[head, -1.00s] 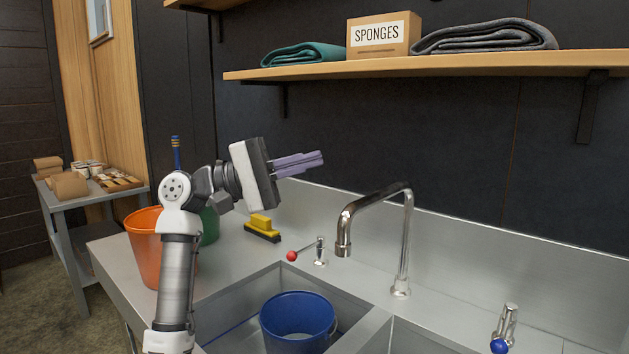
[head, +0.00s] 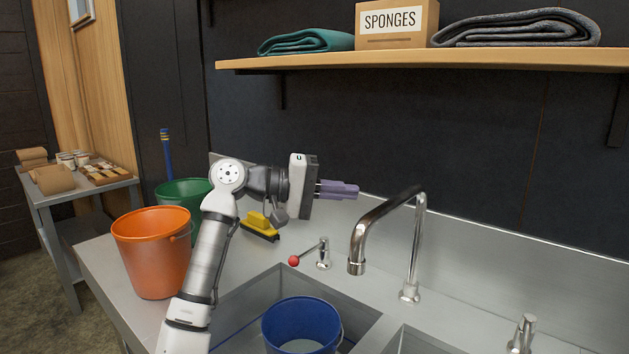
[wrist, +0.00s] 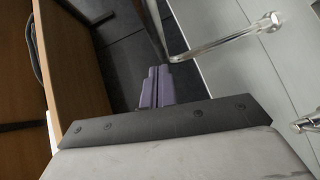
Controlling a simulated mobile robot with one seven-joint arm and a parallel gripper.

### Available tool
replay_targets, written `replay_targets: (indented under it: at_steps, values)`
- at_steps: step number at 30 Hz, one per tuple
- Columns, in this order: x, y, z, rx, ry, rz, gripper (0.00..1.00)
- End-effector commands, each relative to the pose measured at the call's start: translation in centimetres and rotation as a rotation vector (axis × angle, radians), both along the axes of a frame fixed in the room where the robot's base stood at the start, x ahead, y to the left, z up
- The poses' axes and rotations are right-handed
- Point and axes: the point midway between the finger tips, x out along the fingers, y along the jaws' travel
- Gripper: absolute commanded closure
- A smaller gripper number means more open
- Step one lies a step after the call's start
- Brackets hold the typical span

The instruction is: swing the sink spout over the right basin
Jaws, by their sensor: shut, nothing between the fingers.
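The chrome sink spout (head: 388,212) rises from its base on the sink's back ledge, and its outlet hangs over the left basin side, left of the divider. It also shows in the wrist view (wrist: 225,38). The right basin (head: 415,343) shows only in part at the bottom edge. The left basin (head: 250,298) holds a blue bucket (head: 300,325). My gripper (head: 355,190) is shut and empty, left of the spout and about level with its top, pointing right. In the wrist view its purple fingers (wrist: 157,88) lie together, apart from the spout.
A red-knobbed tap lever (head: 310,252) stands left of the spout, and another tap (head: 522,335) stands right. Orange (head: 150,255) and green (head: 183,190) buckets and a yellow brush (head: 262,225) stand on the left counter. A shelf (head: 450,60) hangs above.

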Motion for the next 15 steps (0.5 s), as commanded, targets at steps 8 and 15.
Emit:
replay_targets:
  at_steps: [8, 15]
  values:
    - [-2.1, -2.7, -0.6, 0.0, 0.0, -0.001, 1.0]
    - [-2.8, -3.3, -0.8, -0.002, 0.001, 0.001, 1.0]
